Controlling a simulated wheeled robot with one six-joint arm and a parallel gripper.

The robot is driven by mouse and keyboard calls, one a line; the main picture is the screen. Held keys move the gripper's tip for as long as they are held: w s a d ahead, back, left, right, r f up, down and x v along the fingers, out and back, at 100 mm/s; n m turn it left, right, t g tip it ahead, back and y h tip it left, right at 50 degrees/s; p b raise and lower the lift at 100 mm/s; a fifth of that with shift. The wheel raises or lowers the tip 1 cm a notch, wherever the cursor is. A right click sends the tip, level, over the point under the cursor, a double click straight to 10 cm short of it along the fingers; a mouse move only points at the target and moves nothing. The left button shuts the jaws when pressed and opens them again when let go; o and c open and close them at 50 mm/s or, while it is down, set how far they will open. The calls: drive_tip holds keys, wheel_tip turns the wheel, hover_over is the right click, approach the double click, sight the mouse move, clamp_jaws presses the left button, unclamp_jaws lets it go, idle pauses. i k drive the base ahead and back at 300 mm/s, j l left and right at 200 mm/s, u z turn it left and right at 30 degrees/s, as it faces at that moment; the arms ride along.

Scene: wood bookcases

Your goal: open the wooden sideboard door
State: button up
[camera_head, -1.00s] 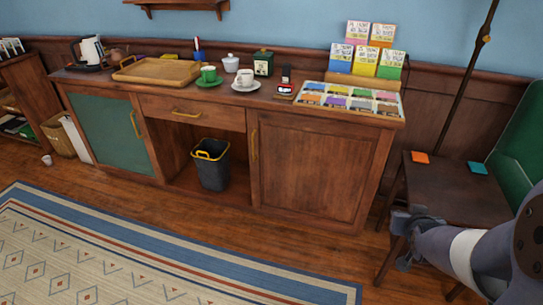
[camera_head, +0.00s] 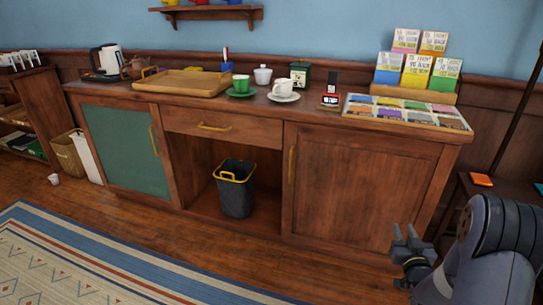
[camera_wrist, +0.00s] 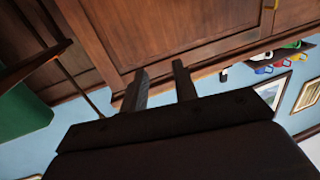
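The sideboard's wooden door (camera_head: 356,190) is a brown panel at the right of the sideboard, and it is shut. Its brass handle (camera_head: 292,164) stands upright along the door's left edge. A green-panelled door (camera_head: 122,146) with its own brass handle (camera_head: 154,141) is at the sideboard's left end. My gripper (camera_head: 406,240) is low in front of the door's right part, away from the handle. In the wrist view my gripper (camera_wrist: 160,88) has its two fingers apart with nothing between them. The wooden door (camera_wrist: 170,30) appears there tilted, beyond the fingers.
The sideboard top carries a wooden tray (camera_head: 183,84), cups, a green tin (camera_head: 299,74) and a rack of cards (camera_head: 416,68). A bin (camera_head: 235,188) stands in the open middle bay. The rug (camera_head: 90,262) and floor in front are clear.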

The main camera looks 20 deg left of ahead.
sight(345, 191)
drive_tip(key=i+j, duration=0.1)
drive_tip(key=j, duration=0.3)
drive_tip(key=i+j, duration=0.1)
drive_tip(key=j, duration=0.3)
drive_tip(key=i+j, duration=0.1)
drive_tip(key=j, duration=0.3)
drive_tip(key=i+j, duration=0.1)
drive_tip(key=j, duration=0.3)
drive_tip(key=i+j, duration=0.1)
drive_tip(key=j, duration=0.3)
